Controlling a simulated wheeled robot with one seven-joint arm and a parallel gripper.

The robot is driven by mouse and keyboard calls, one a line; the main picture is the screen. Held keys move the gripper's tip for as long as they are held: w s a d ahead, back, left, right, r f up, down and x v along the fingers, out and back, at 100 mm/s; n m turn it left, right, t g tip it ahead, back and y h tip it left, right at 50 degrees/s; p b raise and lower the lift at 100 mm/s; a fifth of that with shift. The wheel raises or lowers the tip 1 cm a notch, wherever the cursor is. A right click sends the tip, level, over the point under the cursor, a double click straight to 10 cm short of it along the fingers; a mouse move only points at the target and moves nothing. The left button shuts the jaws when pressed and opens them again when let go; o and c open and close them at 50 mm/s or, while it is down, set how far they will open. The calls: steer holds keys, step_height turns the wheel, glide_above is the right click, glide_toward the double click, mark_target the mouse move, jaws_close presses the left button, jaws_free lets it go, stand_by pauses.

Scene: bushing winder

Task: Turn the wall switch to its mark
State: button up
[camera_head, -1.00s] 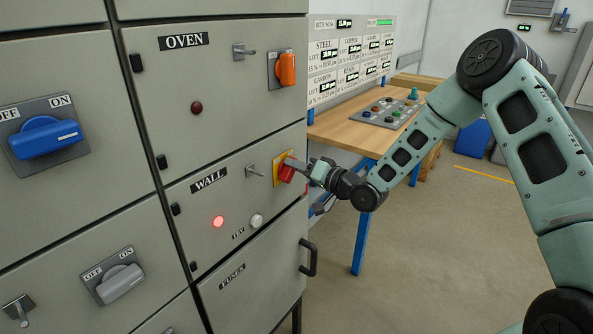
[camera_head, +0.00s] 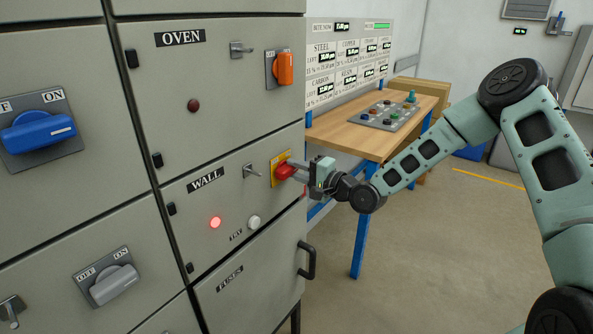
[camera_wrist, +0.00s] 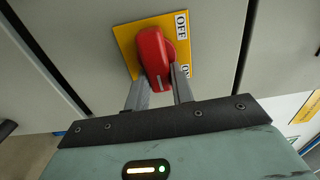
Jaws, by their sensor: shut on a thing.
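The wall switch is a red rotary handle (camera_head: 284,171) on a yellow plate (camera_head: 276,162), on the grey WALL panel of the cabinet. In the wrist view the red handle (camera_wrist: 154,52) stands close to upright in the picture, slightly tilted. The yellow plate (camera_wrist: 126,38) shows an OFF label (camera_wrist: 181,25) at its top and an ON label (camera_wrist: 185,72), partly hidden by a finger. My gripper (camera_wrist: 160,88) is shut on the red handle's lower end, one finger on each side. In the head view my gripper (camera_head: 300,170) reaches it from the right.
A lit red lamp (camera_head: 216,222) and a pale TRY button (camera_head: 254,222) sit below the switch, and a small metal lever (camera_head: 252,171) is to its left. The orange OVEN switch (camera_head: 285,69) is above. A wooden bench (camera_head: 350,135) stands behind my forearm.

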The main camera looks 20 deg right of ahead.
steer(key=shift+d, duration=0.1)
stand_by(0.3)
steer(key=o, duration=1)
steer(key=b+v, duration=0.3)
steer(key=v, duration=1.4)
steer(key=shift+s+d+b, duration=0.1)
steer(key=shift+s+b, duration=0.1)
steer(key=shift+b, duration=0.2)
